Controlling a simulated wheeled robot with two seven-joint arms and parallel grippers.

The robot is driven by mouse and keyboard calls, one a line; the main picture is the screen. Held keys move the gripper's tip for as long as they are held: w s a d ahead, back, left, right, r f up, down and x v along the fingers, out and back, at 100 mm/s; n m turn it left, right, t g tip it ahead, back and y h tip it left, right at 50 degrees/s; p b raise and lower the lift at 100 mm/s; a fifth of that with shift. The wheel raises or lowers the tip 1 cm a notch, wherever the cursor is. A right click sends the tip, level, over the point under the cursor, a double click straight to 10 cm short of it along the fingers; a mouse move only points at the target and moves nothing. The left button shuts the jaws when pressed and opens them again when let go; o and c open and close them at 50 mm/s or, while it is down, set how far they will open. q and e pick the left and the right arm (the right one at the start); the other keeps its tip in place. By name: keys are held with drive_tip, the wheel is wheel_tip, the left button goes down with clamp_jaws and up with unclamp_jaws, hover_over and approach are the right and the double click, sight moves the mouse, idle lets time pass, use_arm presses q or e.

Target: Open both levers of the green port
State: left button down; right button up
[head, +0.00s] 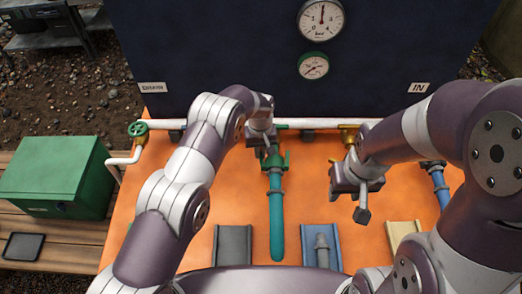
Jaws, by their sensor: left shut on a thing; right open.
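The green port (275,161) is in the middle of the orange panel, below the white pipe, with a teal hose (277,215) running down from it. Green lever parts show on both sides of the port; their exact angles are too small to tell. My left gripper (265,143) is at the upper left of the port, shut on what looks like its left lever; the fingers and arm partly hide it. My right gripper (362,198) is open and empty, above the panel to the right of the port, apart from it.
A yellow fitting (349,134) and a blue hose (440,188) are to the right. A green valve wheel (138,130) is at the left. Grey, blue and beige holders (234,246) line the front; the blue one bears a grey fitting (322,250). A green box (52,168) stands left.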

use_arm(q)
drive_tip(key=n, duration=0.1)
drive_tip(key=a+n+b, duration=0.1)
drive_tip(key=shift+s+f+n, duration=0.15)
drive_tip(key=shift+n, duration=0.25)
drive_tip(key=shift+s+a+n+b, duration=0.3)
drive_tip(key=shift+s+a+n, duration=0.1)
drive_tip(key=shift+n, duration=0.95)
drive_tip(key=shift+s+a+n+b, duration=0.35)
drive_tip(key=shift+a+n, duration=0.1)
drive_tip(key=shift+n, duration=0.85)
drive_tip(key=shift+s+a+n+b, duration=0.3)
drive_tip(key=shift+a+n, duration=0.1)
drive_tip(key=shift+n, duration=0.95)
drive_tip(key=c, duration=1.5)
unclamp_jaws()
drive_tip(key=shift+o, duration=0.2)
wheel_tip(320, 180, up, 13)
drive_tip(key=shift+b, duration=0.35)
